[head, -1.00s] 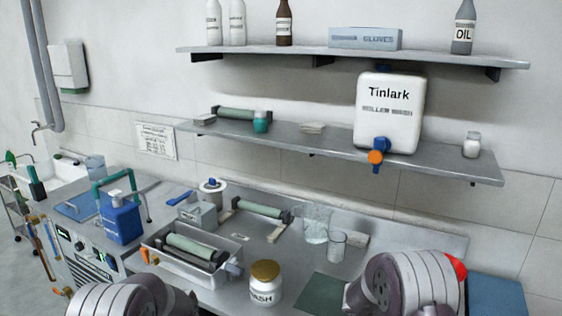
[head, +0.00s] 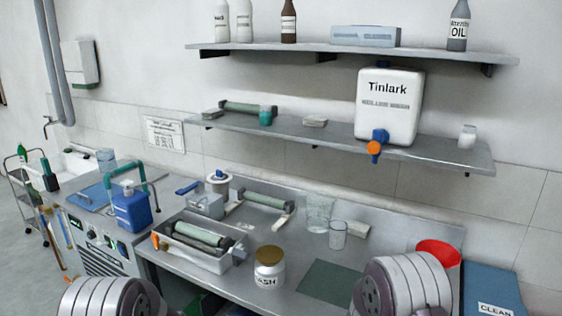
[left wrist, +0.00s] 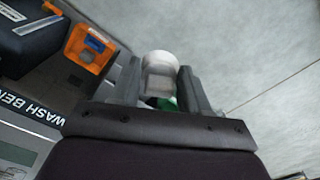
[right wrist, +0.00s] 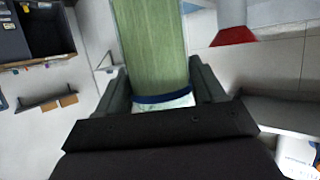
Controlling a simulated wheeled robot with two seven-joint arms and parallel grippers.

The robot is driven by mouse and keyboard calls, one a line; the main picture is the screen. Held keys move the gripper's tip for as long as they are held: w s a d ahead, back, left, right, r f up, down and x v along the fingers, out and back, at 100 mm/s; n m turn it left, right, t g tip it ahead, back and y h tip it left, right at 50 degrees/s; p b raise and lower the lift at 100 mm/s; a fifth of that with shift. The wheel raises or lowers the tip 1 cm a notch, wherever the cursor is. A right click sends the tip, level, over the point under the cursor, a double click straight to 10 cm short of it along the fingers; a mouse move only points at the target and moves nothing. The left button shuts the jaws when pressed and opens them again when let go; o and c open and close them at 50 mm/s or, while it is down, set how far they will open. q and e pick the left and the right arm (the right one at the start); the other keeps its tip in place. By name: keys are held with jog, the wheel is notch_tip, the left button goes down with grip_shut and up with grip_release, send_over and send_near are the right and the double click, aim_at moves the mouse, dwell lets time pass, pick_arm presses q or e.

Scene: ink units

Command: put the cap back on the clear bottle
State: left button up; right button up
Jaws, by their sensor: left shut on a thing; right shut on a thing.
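My left gripper (left wrist: 160,80) is shut on a small white rounded piece (left wrist: 159,68), which looks like the cap. A bit of green shows below it between the fingers. My right gripper (right wrist: 158,78) is shut on a long greenish see-through body with a dark blue band (right wrist: 152,40), which looks like the clear bottle. Its far end runs out of the right wrist view, so its mouth is hidden. Neither gripper shows in the head view, only my arm links at the bottom edge. The cap and bottle are not seen together in any view.
On the steel bench stand a WASH jar with a brown lid (head: 269,268), glass beakers (head: 337,235), a roller tray (head: 190,262) and a blue jug (head: 132,211). A red funnel-like piece (head: 438,253) is at right. A dark green mat (head: 330,281) lies bare. Shelves hang above.

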pick_arm(q)
jog(key=shift+w, duration=0.2)
pick_arm(e)
jog(key=a+f+n+t+y, duration=0.3)
jog(key=a+f+n+y, duration=0.1)
jog(key=a, duration=0.1)
jog(key=a+f+n+t+y, duration=0.3)
jog(key=a+f+n+y, duration=0.1)
jog(key=a+n, duration=0.1)
jog(key=s+a+f+n+t+y, duration=0.1)
jog(key=a+f+n+t+y, duration=0.2)
jog(key=a+f+n+y, duration=0.1)
jog(key=shift+a+n+y, duration=0.3)
jog(key=shift+a+n, duration=0.25)
jog(key=shift+n, duration=0.05)
pick_arm(q)
jog(key=shift+s, duration=0.1)
pick_arm(e)
jog(key=shift+s+r, duration=0.1)
